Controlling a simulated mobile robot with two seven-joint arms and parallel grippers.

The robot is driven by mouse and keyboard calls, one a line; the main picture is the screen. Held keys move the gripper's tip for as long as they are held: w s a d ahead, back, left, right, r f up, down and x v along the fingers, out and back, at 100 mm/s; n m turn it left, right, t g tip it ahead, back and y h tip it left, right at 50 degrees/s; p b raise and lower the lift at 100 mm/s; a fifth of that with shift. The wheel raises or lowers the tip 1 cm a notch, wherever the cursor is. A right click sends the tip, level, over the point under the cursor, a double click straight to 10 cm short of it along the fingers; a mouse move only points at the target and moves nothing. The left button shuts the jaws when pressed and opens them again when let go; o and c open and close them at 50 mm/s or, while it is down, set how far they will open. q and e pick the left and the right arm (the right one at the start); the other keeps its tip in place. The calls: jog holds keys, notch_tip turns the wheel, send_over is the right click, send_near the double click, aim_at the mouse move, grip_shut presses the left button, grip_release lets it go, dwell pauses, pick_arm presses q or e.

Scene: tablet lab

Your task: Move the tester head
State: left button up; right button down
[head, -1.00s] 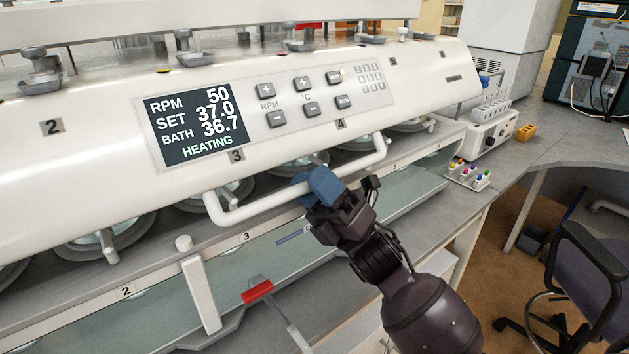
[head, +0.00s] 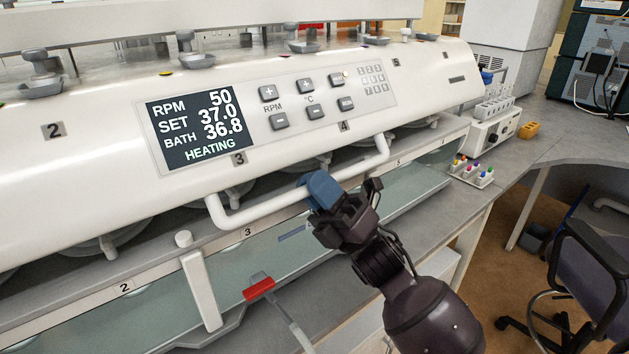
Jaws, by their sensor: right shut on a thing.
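The tester head (head: 420,90) is a long white housing with a dark display (head: 200,130) and grey buttons. It spans the left and middle of the head view. A white bar handle (head: 262,212) runs along its lower front edge. My right gripper (head: 322,188), with blue fingertips, is shut on this handle right of its middle. The fingers partly hide the bar there. Below the head, round vessel tops (head: 292,168) with stems show only partly, their upper parts hidden by the head's lower edge. My left gripper is not in view.
A red-tipped lever (head: 259,288) and a white upright post (head: 200,285) stand in front of the bath. A vial rack (head: 470,172) and a white pump box (head: 494,132) stand on the bench at right. An office chair (head: 590,270) stands on the floor at right.

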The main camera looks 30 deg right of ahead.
notch_tip(320, 180, down, 4)
jog(key=shift+r+h+b, duration=0.15)
jog(key=shift+h+b, duration=0.15)
jog(key=shift+b, duration=0.25)
jog(key=c, duration=1.1)
grip_release()
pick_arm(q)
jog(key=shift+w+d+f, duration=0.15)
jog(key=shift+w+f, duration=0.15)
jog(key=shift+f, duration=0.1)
pick_arm(e)
jog(key=shift+o, duration=0.2)
jog(key=shift+s+r, duration=0.1)
jog(key=shift+r, duration=0.05)
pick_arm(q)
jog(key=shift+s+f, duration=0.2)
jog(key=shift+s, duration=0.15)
pick_arm(e)
jog(key=shift+r, duration=0.1)
